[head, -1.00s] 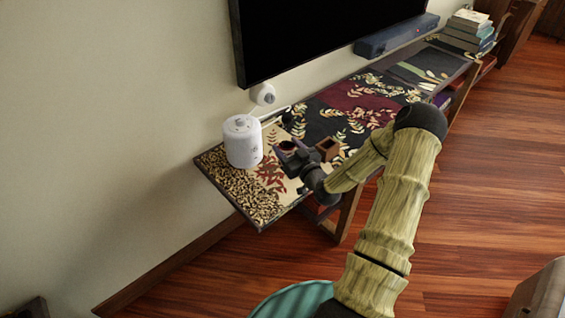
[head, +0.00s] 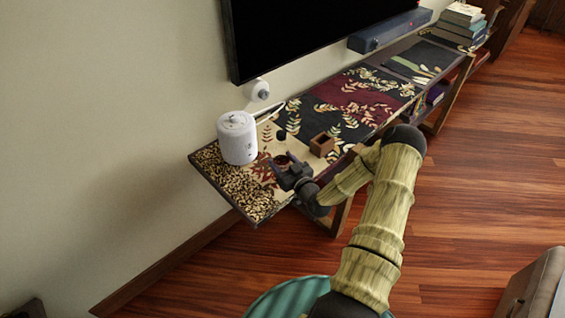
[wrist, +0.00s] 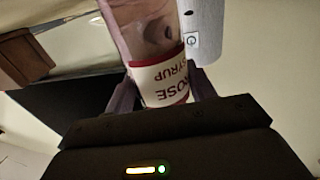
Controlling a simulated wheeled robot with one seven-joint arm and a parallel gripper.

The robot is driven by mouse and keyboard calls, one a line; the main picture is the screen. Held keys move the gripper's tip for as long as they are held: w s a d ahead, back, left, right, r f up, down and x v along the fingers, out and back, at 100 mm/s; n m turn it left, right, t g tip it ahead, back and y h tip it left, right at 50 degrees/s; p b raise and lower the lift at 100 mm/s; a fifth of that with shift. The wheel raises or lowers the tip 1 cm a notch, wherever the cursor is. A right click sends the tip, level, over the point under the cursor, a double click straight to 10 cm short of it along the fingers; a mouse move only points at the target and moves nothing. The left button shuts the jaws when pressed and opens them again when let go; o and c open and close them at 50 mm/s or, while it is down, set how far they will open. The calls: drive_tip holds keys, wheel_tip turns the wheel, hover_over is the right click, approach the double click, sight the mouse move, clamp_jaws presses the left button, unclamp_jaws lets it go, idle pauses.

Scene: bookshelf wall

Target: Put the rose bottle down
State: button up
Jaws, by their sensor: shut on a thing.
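The rose bottle (wrist: 158,75) fills the middle of the wrist view, with pinkish contents and a white and red label that reads rose syrup upside down in the picture. My gripper (wrist: 163,92) is shut on it, one finger on each side of the label. In the head view the bottle (head: 282,160) shows only as a small reddish-brown round shape at my gripper (head: 285,168), over the patterned front part of the long low table (head: 255,206). I cannot tell whether the bottle's base touches the table.
A white lidded canister (head: 238,138) stands left of the bottle. A small open wooden box (head: 321,145) sits to its right, and a small dark object (head: 281,134) behind it. The TV (head: 310,35) hangs above. The table's near left corner is bare.

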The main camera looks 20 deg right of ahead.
drive_tip(key=shift+f, duration=0.3)
drive_tip(key=o, duration=1.3)
drive_tip(key=shift+r, duration=0.1)
drive_tip(key=shift+r, duration=0.1)
drive_tip(key=s+d+b, duration=0.1)
drive_tip(key=s, duration=1.1)
drive_tip(key=shift+d, duration=0.4)
drive_tip(key=shift+w, duration=0.1)
